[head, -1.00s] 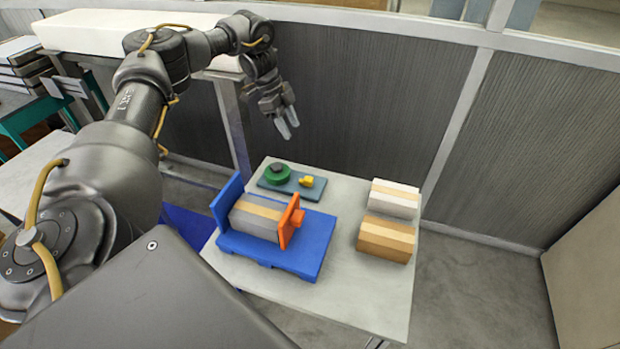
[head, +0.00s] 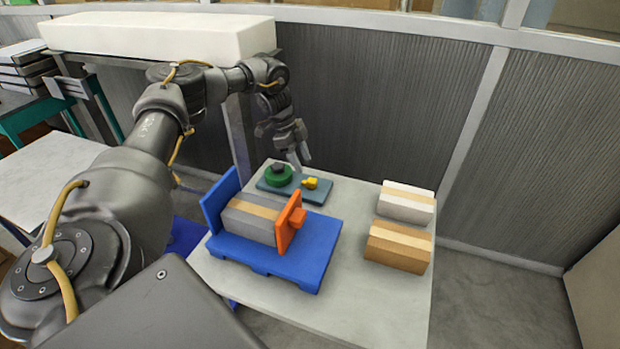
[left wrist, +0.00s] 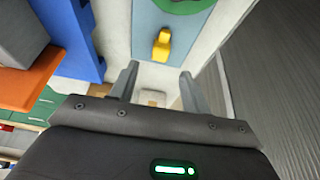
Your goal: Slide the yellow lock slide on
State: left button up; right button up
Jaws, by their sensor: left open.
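The yellow lock slide (head: 311,183) lies on a blue-grey tray (head: 318,198) at the back of the table, next to a green round part (head: 278,175) with a dark top. In the left wrist view the yellow lock slide (left wrist: 161,45) is ahead of the fingers. My left gripper (head: 298,161) is open and empty, above the back edge of the tray; its fingers also show in the left wrist view (left wrist: 158,88). A blue fixture (head: 290,258) holds a grey box (head: 247,222) with a tan band between its upright wall and an orange plate (head: 289,222). My right gripper is not in view.
A white box (head: 405,206) and a brown box (head: 398,250) stand on the right side of the table (head: 370,300). A dark panelled wall (head: 380,110) rises behind the table. The table's front right is clear.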

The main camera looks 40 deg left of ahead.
aim_at(311, 179)
pick_arm(q)
jog(key=x, duration=0.7)
jog(key=shift+w+d+f+p, duration=0.1)
jog(key=shift+f+p, duration=0.1)
jog(key=shift+p, duration=0.15)
jog(key=shift+c, duration=0.2)
grip_shut()
